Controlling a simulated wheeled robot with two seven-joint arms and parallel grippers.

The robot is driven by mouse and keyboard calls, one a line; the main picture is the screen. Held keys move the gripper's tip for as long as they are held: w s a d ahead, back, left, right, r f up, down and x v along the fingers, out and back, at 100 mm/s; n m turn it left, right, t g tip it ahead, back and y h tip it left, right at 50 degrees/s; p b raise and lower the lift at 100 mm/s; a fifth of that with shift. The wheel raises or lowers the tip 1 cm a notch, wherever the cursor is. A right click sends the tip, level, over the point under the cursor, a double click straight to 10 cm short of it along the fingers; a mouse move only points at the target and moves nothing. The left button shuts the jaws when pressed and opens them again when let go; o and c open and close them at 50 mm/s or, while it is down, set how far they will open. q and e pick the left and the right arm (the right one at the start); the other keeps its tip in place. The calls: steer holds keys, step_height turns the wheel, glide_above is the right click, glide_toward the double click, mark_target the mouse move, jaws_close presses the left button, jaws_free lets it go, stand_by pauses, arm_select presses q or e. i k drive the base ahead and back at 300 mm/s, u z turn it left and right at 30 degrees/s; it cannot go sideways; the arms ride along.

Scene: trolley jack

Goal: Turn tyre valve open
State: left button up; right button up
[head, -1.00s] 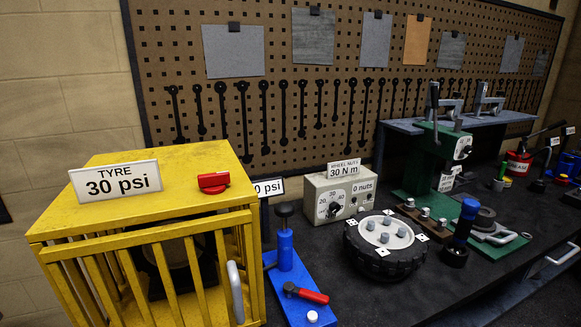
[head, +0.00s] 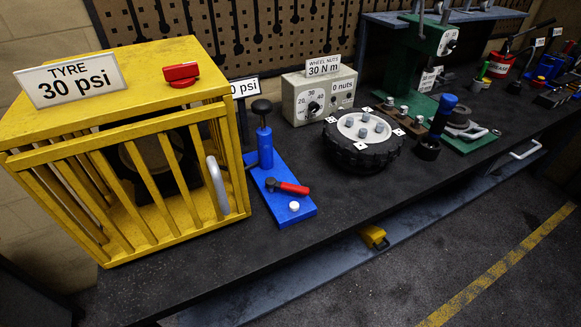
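A yellow barred cage (head: 120,118) stands at the left end of the bench with a sign reading "TYRE 30 psi" (head: 70,78) on top. A red knob or lever (head: 181,73) sits on the cage top, right of the sign. A dark round thing inside, partly hidden by the bars, may be a tyre. Beside the cage is a blue pump (head: 264,145) on a blue base, with a red-handled lever (head: 287,187) and a white knob (head: 294,206). I cannot tell which part is the tyre valve. Neither gripper is in view.
The cage front has a grey handle (head: 217,185). Right of the pump stand a "WHEEL NUTS 30 N m" box (head: 318,95), a wheel with nuts (head: 362,140) and a green press (head: 432,40). The bench front (head: 340,215) is clear. A yellow object (head: 374,237) lies below.

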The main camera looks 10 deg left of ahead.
mark_target(271, 183)
steer(key=u, duration=2.35)
steer(key=k, duration=1.3)
steer(key=z, duration=2.35)
